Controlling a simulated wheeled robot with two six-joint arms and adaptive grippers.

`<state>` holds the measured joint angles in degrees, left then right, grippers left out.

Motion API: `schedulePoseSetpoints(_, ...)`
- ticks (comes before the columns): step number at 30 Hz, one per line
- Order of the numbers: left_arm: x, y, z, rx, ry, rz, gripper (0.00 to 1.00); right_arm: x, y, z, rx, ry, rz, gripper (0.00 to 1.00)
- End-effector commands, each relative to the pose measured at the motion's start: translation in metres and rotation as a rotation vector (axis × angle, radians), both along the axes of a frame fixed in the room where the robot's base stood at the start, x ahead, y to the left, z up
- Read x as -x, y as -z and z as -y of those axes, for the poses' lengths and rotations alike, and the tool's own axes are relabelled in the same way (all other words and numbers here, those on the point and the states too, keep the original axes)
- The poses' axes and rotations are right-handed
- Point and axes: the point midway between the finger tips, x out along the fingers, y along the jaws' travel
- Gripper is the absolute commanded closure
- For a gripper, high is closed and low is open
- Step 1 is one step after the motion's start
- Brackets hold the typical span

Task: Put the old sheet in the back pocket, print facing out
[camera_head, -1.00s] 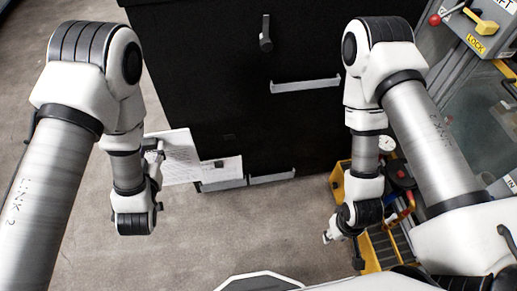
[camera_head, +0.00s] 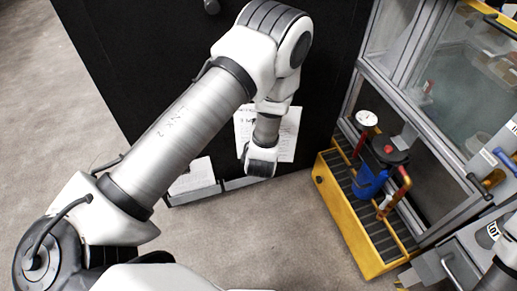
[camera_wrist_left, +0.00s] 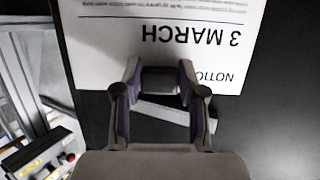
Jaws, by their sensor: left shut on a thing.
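My left gripper (camera_head: 262,170) is shut on a white printed sheet (camera_head: 287,135), held in front of the black panel (camera_head: 135,60). In the left wrist view the sheet (camera_wrist_left: 110,45) reads "3 MARCH" and part of "NOTICE", upside down, with its print facing that camera. The fingers (camera_wrist_left: 160,78) are at its heading edge. A grey pocket (camera_head: 240,183) is low on the panel, near the gripper; in the wrist view a grey strip (camera_wrist_left: 165,110) shows just past the fingers. Another white sheet (camera_head: 198,174) stands in the left pocket (camera_head: 195,194). My right gripper is out of view.
A yellow tray (camera_head: 345,215) with a gauge (camera_head: 366,118), a blue container (camera_head: 369,181) and pipes stands on the right. A grey metal-framed cabinet (camera_head: 455,185) is beyond it. Bare concrete floor lies in front of the panel.

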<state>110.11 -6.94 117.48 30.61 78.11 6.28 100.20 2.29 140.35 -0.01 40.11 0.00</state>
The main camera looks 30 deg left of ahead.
Motion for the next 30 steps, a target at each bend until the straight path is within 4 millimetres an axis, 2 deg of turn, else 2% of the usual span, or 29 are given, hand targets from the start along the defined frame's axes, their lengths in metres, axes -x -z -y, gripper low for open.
schedulePoseSetpoints(1,-0.009,0.052,-0.015,0.003,-0.064,0.007,1.00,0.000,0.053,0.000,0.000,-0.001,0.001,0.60)
schedulePoseSetpoints(3,-0.019,0.086,-0.036,0.002,-0.156,0.007,1.00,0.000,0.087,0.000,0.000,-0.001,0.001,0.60)
schedulePoseSetpoints(6,-0.030,0.127,-0.061,0.002,-0.270,0.006,1.00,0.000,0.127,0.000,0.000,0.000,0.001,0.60)
schedulePoseSetpoints(9,-0.038,0.152,-0.079,0.000,-0.353,0.007,1.00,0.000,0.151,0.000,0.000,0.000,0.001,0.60)
schedulePoseSetpoints(12,-0.041,0.162,-0.088,-0.001,-0.396,0.006,1.00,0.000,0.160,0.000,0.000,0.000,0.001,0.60)
schedulePoseSetpoints(15,-0.043,0.162,-0.092,-0.002,-0.412,0.006,1.00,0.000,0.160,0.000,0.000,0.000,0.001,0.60)
schedulePoseSetpoints(27,-0.041,0.158,-0.091,-0.001,-0.412,0.003,1.00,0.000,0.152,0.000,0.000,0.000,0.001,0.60)
schedulePoseSetpoints(30,-0.041,0.169,-0.091,-0.001,-0.412,0.003,1.00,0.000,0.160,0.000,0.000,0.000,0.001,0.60)
